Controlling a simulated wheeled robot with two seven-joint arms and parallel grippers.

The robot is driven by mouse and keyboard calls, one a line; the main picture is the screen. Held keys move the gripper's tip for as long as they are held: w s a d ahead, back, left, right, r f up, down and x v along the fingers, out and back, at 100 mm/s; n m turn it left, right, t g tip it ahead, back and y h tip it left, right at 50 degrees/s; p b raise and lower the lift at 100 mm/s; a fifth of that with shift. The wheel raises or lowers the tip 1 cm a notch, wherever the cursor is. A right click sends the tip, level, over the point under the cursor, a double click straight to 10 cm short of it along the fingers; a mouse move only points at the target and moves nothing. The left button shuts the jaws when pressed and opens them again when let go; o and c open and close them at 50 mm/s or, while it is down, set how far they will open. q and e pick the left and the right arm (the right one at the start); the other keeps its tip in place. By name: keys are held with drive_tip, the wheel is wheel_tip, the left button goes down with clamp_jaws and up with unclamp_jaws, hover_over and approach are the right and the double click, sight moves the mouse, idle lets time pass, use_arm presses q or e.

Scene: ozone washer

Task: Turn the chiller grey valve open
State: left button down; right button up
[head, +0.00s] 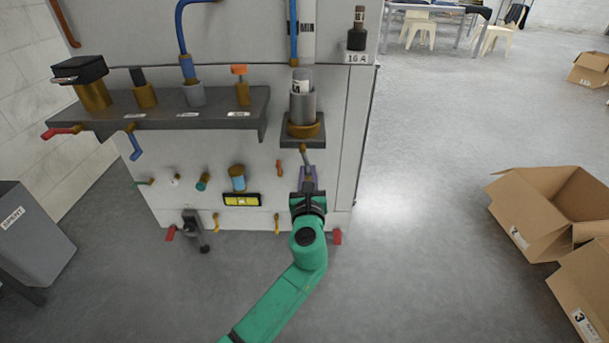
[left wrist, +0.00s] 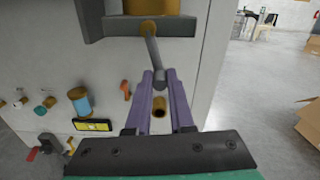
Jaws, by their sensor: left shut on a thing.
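The grey valve handle (head: 306,160) hangs down, slightly slanted, from a brass fitting under the small dark shelf on the machine's front. In the left wrist view the grey lever (left wrist: 153,54) runs from the brass fitting to a rounded grey end between my purple fingertips. My left gripper (head: 309,176) is shut on the lower end of this handle; its fingers also show in the left wrist view (left wrist: 160,82). A brass stub (left wrist: 159,114) shows between the fingers, lower down. My right gripper is in neither view.
The machine's front carries a dark shelf (head: 200,108), a red lever (head: 62,132), a blue lever (head: 135,146), an orange handle (head: 279,167) and a yellow display (head: 242,199). Open cardboard boxes (head: 545,205) stand at the right. The floor between is clear.

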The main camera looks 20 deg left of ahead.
use_arm(q)
drive_tip(key=shift+w+d+r+n+b, duration=0.25)
drive_tip(key=shift+d+r+n, duration=0.45)
drive_tip(key=shift+n, duration=1.55)
drive_tip(key=shift+w+d+r+n+b, duration=0.1)
drive_tip(key=shift+d+r+n+b, duration=0.45)
drive_tip(key=shift+n, duration=1.65)
drive_tip(key=shift+w+d+r+n+b, duration=0.15)
drive_tip(key=shift+d+r+n, duration=0.75)
drive_tip(key=shift+n, duration=1.35)
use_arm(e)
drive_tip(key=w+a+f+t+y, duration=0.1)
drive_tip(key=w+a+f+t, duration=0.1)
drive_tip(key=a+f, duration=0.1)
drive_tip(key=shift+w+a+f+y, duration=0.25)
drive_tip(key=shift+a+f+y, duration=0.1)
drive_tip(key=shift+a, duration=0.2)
use_arm(q)
drive_tip(key=shift+a+r, duration=0.15)
drive_tip(key=shift+r, duration=0.05)
drive_tip(key=c, duration=0.8)
unclamp_jaws()
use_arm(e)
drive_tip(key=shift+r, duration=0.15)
use_arm(q)
drive_tip(key=shift+s, duration=0.1)
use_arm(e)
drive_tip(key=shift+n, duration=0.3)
